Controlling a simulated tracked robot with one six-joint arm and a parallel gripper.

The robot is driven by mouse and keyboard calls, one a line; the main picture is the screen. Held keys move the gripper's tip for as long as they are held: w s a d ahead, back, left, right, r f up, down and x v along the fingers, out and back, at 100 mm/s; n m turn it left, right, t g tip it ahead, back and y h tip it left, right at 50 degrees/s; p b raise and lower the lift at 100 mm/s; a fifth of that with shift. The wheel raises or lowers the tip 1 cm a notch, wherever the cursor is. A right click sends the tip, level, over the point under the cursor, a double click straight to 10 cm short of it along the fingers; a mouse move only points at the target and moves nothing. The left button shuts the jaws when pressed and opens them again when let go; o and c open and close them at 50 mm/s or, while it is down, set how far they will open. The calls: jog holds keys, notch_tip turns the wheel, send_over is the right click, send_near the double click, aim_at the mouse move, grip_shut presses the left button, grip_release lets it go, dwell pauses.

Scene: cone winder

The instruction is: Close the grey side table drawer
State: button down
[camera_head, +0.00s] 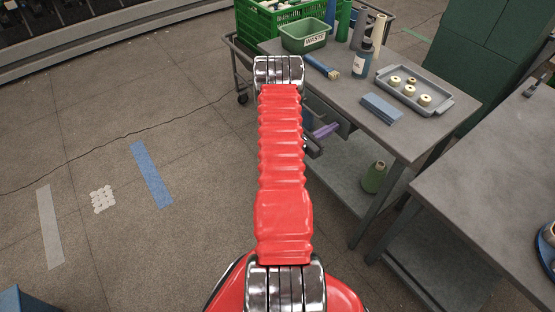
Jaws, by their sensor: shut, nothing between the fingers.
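The grey side table (345,85) stands right of centre. Its drawer (334,121) shows in part under the front edge, just right of my red arm, and looks pulled out. Something purple (326,131) lies in or at it. My gripper is not visible; my arm hides that area.
On the table are a green bin (304,37), a brush (322,67), a bottle (362,58), a blue block (382,108) and a tray (437,104) of small cones. A green cone (374,177) stands on the lower shelf. Another table (490,190) is at right.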

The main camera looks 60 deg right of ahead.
jog(key=shift+s+d+r, duration=0.1)
jog(key=shift+d, duration=0.35)
jog(key=v, duration=1.5)
jog(key=shift+s, duration=0.2)
jog(key=shift+f, duration=0.2)
